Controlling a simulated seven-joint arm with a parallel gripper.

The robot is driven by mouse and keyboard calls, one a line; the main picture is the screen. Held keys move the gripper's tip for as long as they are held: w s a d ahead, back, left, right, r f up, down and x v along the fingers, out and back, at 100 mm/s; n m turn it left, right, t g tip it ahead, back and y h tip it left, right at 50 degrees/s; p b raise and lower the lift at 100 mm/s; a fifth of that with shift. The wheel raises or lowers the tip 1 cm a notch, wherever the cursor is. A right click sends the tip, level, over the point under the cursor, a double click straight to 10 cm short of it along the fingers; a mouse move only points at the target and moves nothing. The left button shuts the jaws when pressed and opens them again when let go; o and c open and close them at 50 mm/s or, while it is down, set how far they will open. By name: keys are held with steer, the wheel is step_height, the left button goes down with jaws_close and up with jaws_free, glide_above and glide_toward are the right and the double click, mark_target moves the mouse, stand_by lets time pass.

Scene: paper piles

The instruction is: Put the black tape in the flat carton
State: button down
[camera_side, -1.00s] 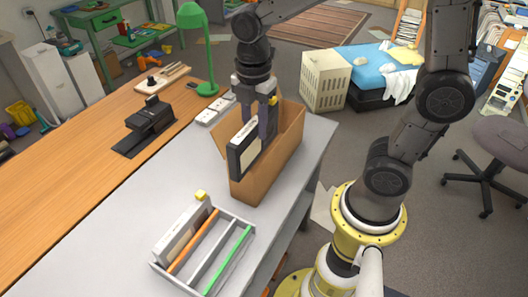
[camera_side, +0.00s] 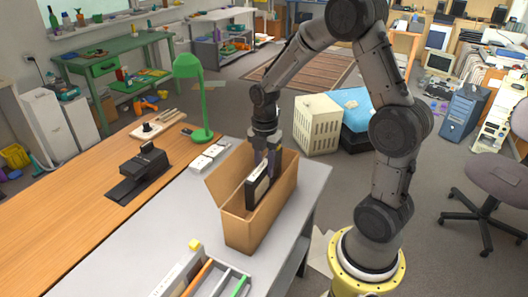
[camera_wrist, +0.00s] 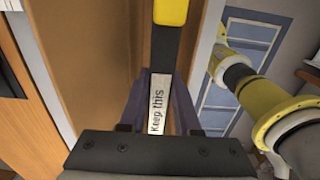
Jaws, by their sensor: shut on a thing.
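In the wrist view the tape (camera_wrist: 164,48) is edge-on between my fingers (camera_wrist: 161,92), with a white strip reading "Keep this" and a yellow end piece. Whether the tape touches the carton floor is hidden.
A divided rack (camera_side: 218,284) with a white case and coloured strips stands at the near table edge. A black tape dispenser-like device (camera_side: 140,175), a white power strip (camera_side: 208,158) and a green lamp (camera_side: 190,100) stand to the left. Grey tabletop lies clear left of the carton.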

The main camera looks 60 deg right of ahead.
mark_target(265, 190)
steer(key=shift+f, duration=0.65)
steer(key=shift+f, duration=3.4)
steer(key=shift+f, duration=0.6)
steer(key=c, duration=0.5)
jaws_free()
steer(key=shift+c, duration=0.2)
